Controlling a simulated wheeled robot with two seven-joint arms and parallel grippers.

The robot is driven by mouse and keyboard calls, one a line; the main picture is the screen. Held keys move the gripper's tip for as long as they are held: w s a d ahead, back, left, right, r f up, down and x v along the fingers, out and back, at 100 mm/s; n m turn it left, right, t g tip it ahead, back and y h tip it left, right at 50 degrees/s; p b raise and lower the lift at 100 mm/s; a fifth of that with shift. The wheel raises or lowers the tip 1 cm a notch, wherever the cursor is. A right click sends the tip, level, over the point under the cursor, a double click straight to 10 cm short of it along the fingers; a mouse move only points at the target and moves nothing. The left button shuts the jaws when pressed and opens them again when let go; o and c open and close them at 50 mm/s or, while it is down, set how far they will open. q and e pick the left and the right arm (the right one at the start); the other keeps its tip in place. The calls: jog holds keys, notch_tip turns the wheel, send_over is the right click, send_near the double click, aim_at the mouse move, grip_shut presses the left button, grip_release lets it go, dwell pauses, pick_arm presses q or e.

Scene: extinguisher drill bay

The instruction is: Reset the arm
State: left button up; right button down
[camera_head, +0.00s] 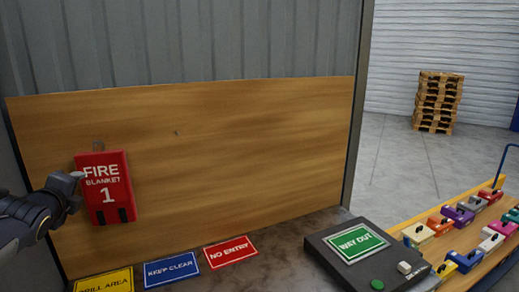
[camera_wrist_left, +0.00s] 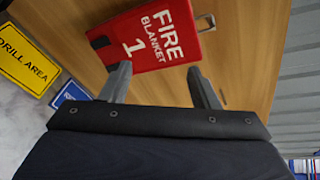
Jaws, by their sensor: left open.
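My left gripper (camera_head: 74,190) comes in from the left in the head view, close beside the red fire blanket case (camera_head: 104,187). The case hangs on the wooden board (camera_head: 220,140) below a small metal hook (camera_head: 98,145) and is marked "FIRE BLANKET 1", with two black tabs at its lower edge. In the left wrist view the two fingers of my left gripper (camera_wrist_left: 160,86) stand wide apart with nothing between them. The red case (camera_wrist_left: 157,38) shows just beyond the fingertips there; I cannot tell whether they touch it. My right gripper is in neither view.
Yellow (camera_head: 105,282), blue (camera_head: 171,270) and red (camera_head: 230,252) signs lie along the ledge. A dark box with a green "WAY OUT" sign (camera_head: 357,243) stands right of them. A wooden bench (camera_head: 405,222) with several coloured padlocks is at right; pallets (camera_head: 437,102) stand behind.

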pick_arm(q)
jog(key=s+d+f+n+g+h, duration=0.4)
jog(key=s+d+f+n, duration=0.6)
jog(key=s+d, duration=0.3)
jog(key=s+d+f+n+g+h, duration=0.4)
jog(key=s+d+f+n, duration=0.6)
jog(key=s+d, duration=0.4)
jog(key=shift+s+f+n+h, duration=0.3)
jog(key=shift+s+n+h, duration=0.25)
jog(key=shift+s, duration=0.6)
jog(key=shift+a, duration=0.1)
